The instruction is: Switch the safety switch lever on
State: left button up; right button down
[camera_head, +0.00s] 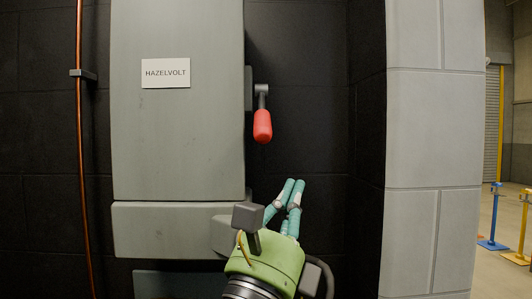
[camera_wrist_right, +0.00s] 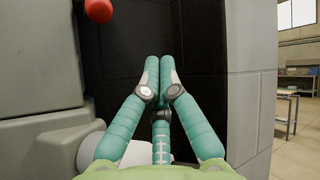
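The safety switch is a grey metal box (camera_head: 178,100) with a HAZELVOLT label on the wall. Its lever, with a red grip (camera_head: 262,126), hangs down from a dark pivot on the box's right side. My right gripper (camera_head: 294,181) is below the lever and a little to its right, apart from it. Its teal fingers point up, with the tips close together and nothing visible between them. In the right wrist view the fingertips (camera_wrist_right: 159,60) are nearly together, and the red grip (camera_wrist_right: 99,9) shows at the top left. My left gripper is not in view.
A copper pipe (camera_head: 81,150) runs down the wall left of the box. A grey block pillar (camera_head: 430,150) stands to the right. The dark wall (camera_head: 310,100) between lever and pillar is clear. Blue and yellow posts (camera_head: 494,215) stand far right.

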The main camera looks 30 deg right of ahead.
aim_at(262, 114)
jog(key=shift+w+a+r+n+t+y, duration=0.1)
jog(key=shift+a+r+n+t+y, duration=0.2)
jog(key=shift+a+t+y, duration=0.95)
jog(key=shift+w+r+n+t+y, duration=0.2)
jog(key=shift+r+t+y, duration=0.35)
jog(key=shift+y, duration=1.45)
jog(key=shift+w+a+r+n+t+y, duration=0.1)
jog(key=shift+a+r+n+t+y, duration=0.35)
jog(key=shift+t+y, duration=0.9)
jog(key=shift+a+f+g+y, duration=0.15)
jog(key=shift+f+g+y, duration=0.05)
jog(key=shift+g+y, duration=0.15)
pick_arm(q)
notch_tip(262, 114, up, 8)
jog(key=p, duration=0.8)
pick_arm(e)
jog(key=x, duration=1)
